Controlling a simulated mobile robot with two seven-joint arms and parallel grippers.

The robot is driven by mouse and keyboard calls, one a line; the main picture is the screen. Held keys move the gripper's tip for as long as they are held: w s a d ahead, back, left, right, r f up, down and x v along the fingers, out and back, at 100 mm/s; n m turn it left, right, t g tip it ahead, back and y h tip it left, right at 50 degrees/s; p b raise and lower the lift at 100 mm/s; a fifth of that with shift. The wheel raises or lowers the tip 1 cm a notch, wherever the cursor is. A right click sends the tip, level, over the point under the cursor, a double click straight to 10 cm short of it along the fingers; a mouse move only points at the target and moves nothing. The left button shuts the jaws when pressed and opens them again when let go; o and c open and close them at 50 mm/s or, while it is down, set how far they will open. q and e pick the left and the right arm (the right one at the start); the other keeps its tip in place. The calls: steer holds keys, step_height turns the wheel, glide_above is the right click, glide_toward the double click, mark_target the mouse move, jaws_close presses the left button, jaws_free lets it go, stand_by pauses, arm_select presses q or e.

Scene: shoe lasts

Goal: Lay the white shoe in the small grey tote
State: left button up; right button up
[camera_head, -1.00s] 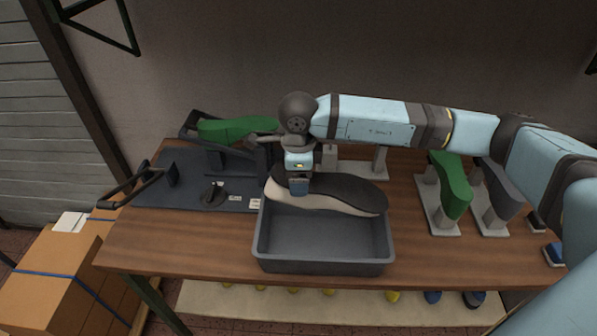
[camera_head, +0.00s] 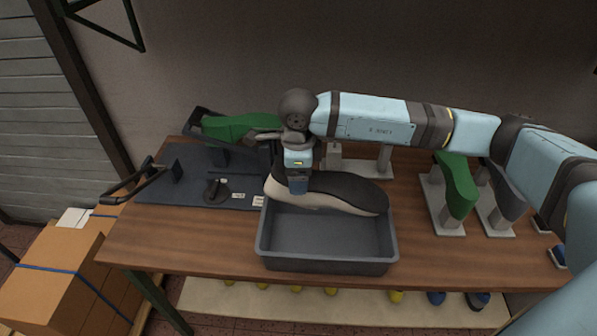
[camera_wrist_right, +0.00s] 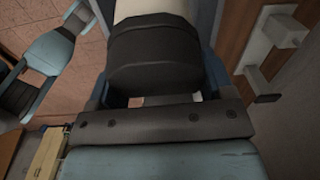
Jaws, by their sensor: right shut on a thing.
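The white shoe (camera_head: 320,197), with a white side and a dark face turned up, is held over the back part of the small grey tote (camera_head: 327,265). It lies lengthwise across the tote, and its right end is close to the back right rim. My right gripper (camera_head: 298,186) is shut on the shoe near its left end, pointing down. In the right wrist view the dark face of the shoe (camera_wrist_right: 155,60) fills the space between the fingers. Whether the shoe touches the tote's rim is unclear. The front of the tote's floor is bare. My left gripper is not seen.
A dark mat (camera_head: 190,165) with a black handled rack and a green last (camera_head: 238,127) lies left of the tote. Another green last (camera_head: 459,185) and a dark grey one (camera_head: 506,182) stand on pegs at right. The table front left is clear.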

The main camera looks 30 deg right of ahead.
step_height(320, 180, down, 7)
steer(key=b, duration=0.6)
steer(key=shift+f, duration=0.15)
stand_by(0.8)
stand_by(0.4)
steer(key=o, duration=1.2)
step_height(320, 180, up, 12)
steer(key=shift+s+a+r+b, duration=0.1)
steer(key=shift+r+b, duration=0.15)
steer(key=shift+b, duration=0.5)
steer(key=shift+r, duration=0.75)
